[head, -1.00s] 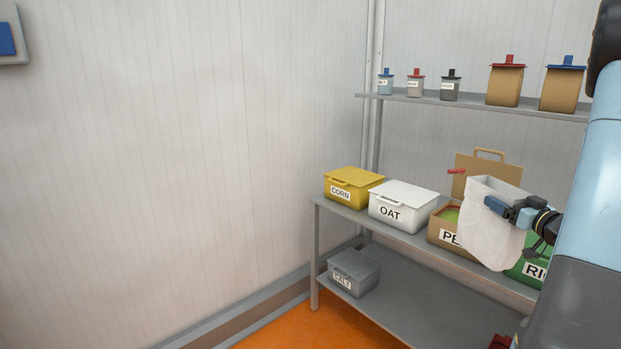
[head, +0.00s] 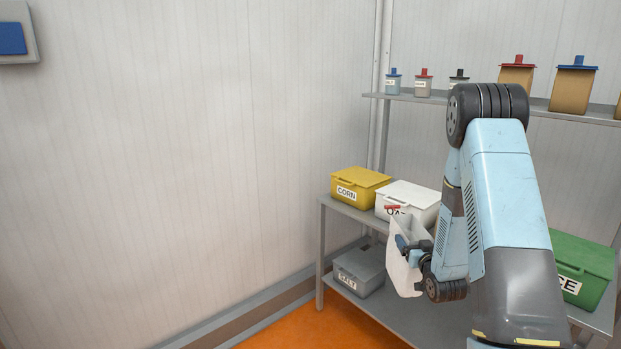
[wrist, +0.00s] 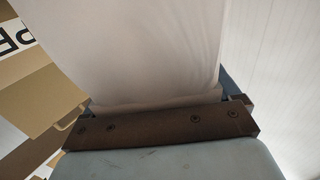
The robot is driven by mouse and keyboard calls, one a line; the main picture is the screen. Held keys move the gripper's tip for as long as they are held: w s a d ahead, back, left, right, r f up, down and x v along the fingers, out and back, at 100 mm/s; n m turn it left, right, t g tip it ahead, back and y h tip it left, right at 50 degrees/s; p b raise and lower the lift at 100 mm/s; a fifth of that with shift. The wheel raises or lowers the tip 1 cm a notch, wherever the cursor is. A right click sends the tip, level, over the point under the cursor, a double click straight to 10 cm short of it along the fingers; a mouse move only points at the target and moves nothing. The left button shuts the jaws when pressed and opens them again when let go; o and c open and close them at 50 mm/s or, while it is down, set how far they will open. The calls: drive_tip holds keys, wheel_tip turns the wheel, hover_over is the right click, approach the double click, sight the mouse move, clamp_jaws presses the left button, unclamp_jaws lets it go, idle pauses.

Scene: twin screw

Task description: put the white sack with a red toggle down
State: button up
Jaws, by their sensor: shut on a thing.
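The white sack (head: 400,267) hangs from my gripper (head: 408,243) in front of the shelf unit, below the white OAT box. A red toggle (head: 392,207) shows at the sack's top edge. My gripper is shut on the upper part of the sack. In the wrist view the pale cloth of the sack (wrist: 150,50) fills the middle, above the brown gripper bar (wrist: 160,125). My arm hides part of the shelf behind it.
On the middle shelf stand a yellow CORN box (head: 360,184), the white OAT box (head: 418,192) and a green box (head: 585,258). A grey SALT box (head: 359,270) is on the lower shelf. Small jars (head: 423,84) and brown canisters (head: 571,88) stand on the top shelf. Orange floor (head: 340,325) is clear in front.

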drive_tip(key=s+a+f+h, duration=0.1)
drive_tip(key=a+f, duration=0.7)
drive_tip(key=a, duration=0.1)
drive_tip(key=shift+s+a+f+m, duration=0.15)
drive_tip(key=shift+s+f+m, duration=0.15)
drive_tip(key=shift+m, duration=0.1)
